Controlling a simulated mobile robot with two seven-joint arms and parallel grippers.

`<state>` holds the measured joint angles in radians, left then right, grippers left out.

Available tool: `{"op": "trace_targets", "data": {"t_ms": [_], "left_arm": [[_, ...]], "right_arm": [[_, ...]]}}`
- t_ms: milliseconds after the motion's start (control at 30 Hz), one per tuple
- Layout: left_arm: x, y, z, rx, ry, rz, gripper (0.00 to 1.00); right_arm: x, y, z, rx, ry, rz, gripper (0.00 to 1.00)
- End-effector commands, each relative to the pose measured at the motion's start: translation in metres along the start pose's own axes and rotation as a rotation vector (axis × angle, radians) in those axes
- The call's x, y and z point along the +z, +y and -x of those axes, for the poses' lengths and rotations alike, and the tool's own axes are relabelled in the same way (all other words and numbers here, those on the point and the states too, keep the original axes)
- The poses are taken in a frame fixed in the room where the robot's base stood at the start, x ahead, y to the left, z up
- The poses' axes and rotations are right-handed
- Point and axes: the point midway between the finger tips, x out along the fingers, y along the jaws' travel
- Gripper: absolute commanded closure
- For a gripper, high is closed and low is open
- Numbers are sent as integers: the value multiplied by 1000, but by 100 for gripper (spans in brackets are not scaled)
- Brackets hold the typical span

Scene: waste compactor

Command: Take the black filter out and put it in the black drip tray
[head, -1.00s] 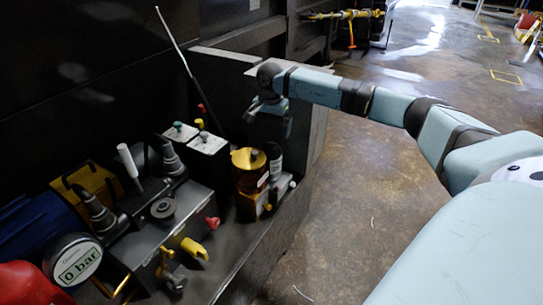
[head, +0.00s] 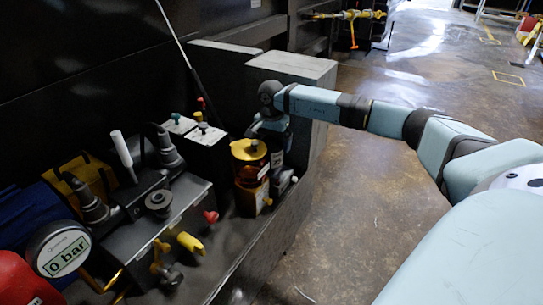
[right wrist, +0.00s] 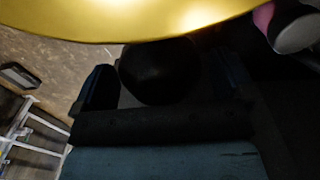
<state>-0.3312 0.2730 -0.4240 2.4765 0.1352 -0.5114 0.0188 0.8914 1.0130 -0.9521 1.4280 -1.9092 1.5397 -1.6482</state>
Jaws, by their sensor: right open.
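The black filter (head: 276,167) stands upright just right of a gold-topped canister on the dark bench in the head view; my gripper covers its upper part. My right gripper (head: 271,143) is lowered at the filter's top, its fingers pointing down. In the right wrist view a rounded black thing, apparently the filter (right wrist: 160,72), lies between the two dark fingers of the right gripper (right wrist: 165,85), which are open. I cannot tell whether they touch it. I cannot make out the drip tray in either view. My left gripper is out of view.
The gold-topped canister (head: 248,150) is close beside the gripper; its gold surface fills the top of the wrist view. A grey block (head: 292,66) stands behind. A pressure gauge (head: 65,252), a white-handled lever (head: 121,150) and a yellow valve handle (head: 190,243) are left. Open floor lies right.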

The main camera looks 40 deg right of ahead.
Motion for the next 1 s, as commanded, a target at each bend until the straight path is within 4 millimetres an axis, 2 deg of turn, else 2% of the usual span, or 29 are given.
{"op": "trace_targets", "data": {"t_ms": [67, 233, 267, 300, 400, 433, 567, 633, 667, 833, 1000], "left_arm": [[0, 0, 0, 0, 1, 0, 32], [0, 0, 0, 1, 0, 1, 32], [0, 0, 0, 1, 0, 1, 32], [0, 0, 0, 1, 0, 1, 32], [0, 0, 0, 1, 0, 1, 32], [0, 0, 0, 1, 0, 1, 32], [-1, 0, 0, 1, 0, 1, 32], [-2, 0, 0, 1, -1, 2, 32], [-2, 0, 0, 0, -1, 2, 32], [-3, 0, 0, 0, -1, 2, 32], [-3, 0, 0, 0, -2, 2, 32]], "right_arm": [[0, 0, 0, 0, 0, 0, 2], [0, 0, 0, 0, 0, 0, 41], [0, 0, 0, 0, 0, 0, 43], [0, 0, 1, -1, 0, 0, 23], [0, 0, 1, -1, 0, 0, 46], [0, 0, 1, -1, 0, 0, 49], [0, 0, 1, -1, 0, 53, 49], [0, 0, 2, 0, 0, 141, 49], [0, 0, 2, -1, 0, 187, 53], [0, 0, 1, 0, 1, 396, 54], [0, 0, 0, 0, 0, 455, 54]]}}
